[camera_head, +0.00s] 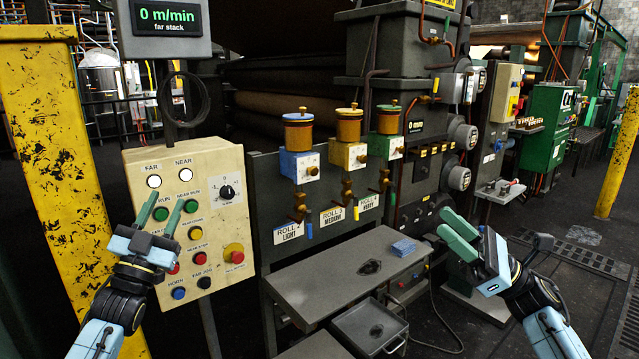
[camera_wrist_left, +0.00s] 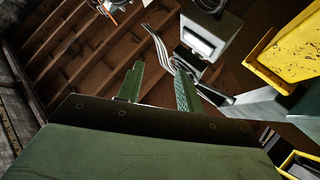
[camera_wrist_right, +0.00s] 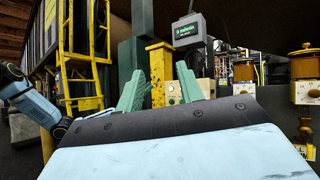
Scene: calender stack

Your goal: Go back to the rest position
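My left gripper (camera_head: 159,211) is raised in front of the cream control panel (camera_head: 218,171) at the left of the head view. Its two green fingers stand apart with nothing between them. They also show empty and apart in the left wrist view (camera_wrist_left: 160,84). My right gripper (camera_head: 449,236) is at the right of the head view, pointing up and left, in front of the grey machine side. Its fingers show apart and empty in the right wrist view (camera_wrist_right: 160,92). I cannot tell whether the left fingers touch the panel in the head view.
Three coloured oilers (camera_head: 348,140) sit above the roll labels. Yellow posts (camera_head: 55,150) stand at left and far right (camera_head: 616,160). Open floor lies at right.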

